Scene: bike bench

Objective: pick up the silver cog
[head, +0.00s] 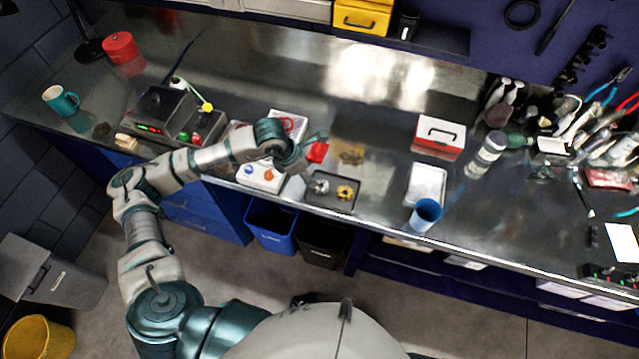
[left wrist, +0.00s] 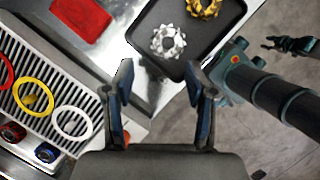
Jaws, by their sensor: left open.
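The silver cog (head: 319,187) lies at the left side of a dark tray (head: 333,204) on the bench. A gold cog (head: 345,192) lies beside it in the same tray. In the left wrist view the silver cog (left wrist: 167,41) is ahead of my left gripper (left wrist: 160,84), a little beyond its spread fingers. My left gripper (head: 303,168) is open and empty, just up and left of the silver cog in the head view. A small dark gripper (left wrist: 290,45), seemingly my right one, shows at the right edge over the floor; its finger opening is unclear.
A ribbed panel with coloured rings (left wrist: 45,90) is left of the tray. A white tray (head: 427,185) and blue cup (head: 427,213) stand to the right. Bare bench lies between.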

